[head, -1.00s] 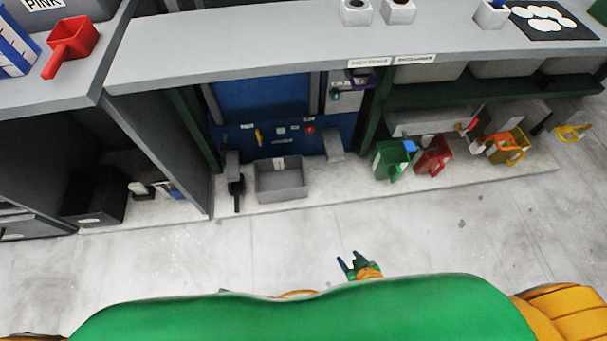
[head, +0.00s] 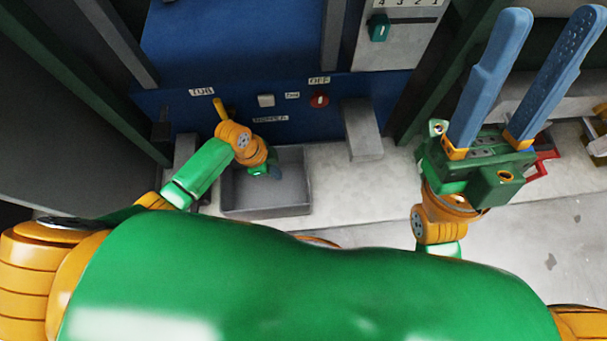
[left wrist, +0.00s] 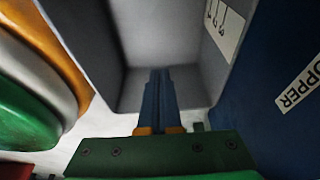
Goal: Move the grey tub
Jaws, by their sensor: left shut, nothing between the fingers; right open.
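The grey tub (head: 268,211) stands on the pale low floor in front of the blue panel, open side up. My left gripper (head: 276,173) is over the tub's open top in the head view, with its arm hiding part of the tub. In the left wrist view my left gripper (left wrist: 160,72) is shut and empty, its fingers pointing into the grey tub (left wrist: 85,40). I cannot tell whether they touch it. My right gripper (head: 550,18) is open and empty, raised in front of the area right of the tub.
The blue panel (head: 180,128) has a yellow lever (head: 220,106) under a TUB label and a red knob (head: 319,100) under OFF. A grey block (head: 362,130) stands right of the tub. Dark green posts flank the bay. A red container (head: 542,160) is partly hidden at right.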

